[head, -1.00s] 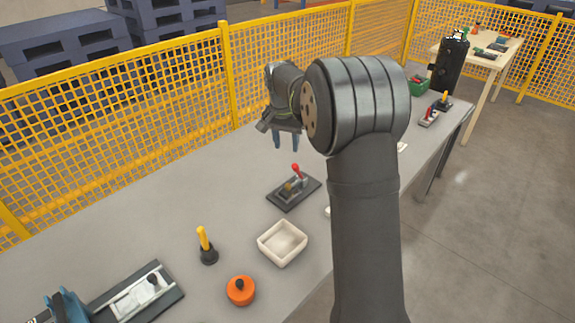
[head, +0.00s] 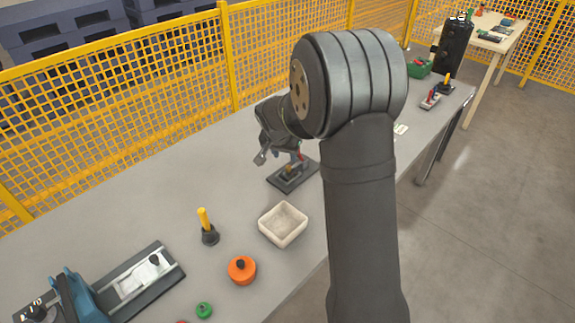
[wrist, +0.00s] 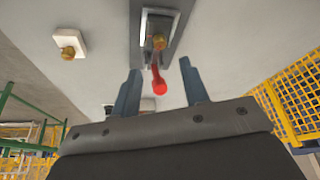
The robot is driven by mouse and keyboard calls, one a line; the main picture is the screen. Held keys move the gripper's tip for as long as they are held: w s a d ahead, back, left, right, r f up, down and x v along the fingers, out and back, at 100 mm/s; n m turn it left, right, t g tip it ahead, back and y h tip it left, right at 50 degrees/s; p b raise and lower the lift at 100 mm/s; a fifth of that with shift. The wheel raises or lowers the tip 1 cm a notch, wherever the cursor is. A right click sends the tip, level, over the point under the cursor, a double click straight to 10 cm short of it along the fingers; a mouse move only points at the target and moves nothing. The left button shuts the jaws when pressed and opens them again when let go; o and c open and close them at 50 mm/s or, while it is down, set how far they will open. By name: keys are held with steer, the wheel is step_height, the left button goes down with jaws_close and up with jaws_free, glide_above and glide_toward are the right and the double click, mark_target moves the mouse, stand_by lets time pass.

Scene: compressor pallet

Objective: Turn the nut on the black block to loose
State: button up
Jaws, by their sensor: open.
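A dark block (head: 286,184) lies on the grey bench just beyond the white tray. In the wrist view the dark block (wrist: 178,28) carries a brass-coloured piece (wrist: 159,41), which may be the nut, and a red-tipped lever (wrist: 160,84). I cannot tell the nut's tightness. My gripper (head: 291,162) is low over this block and partly hides it. In the wrist view the two blue-grey fingers of my gripper (wrist: 159,67) are apart, with the red lever between them. They hold nothing.
A white plate with a brass knob (wrist: 67,52) lies to the left in the wrist view. A white tray (head: 270,237), a yellow-handled tool (head: 204,219), an orange pot (head: 242,270) and a blue fixture (head: 78,297) share the bench. A yellow mesh fence (head: 120,110) runs behind.

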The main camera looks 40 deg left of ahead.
mark_target(288, 168)
steer(key=x, duration=0.8)
jaws_close()
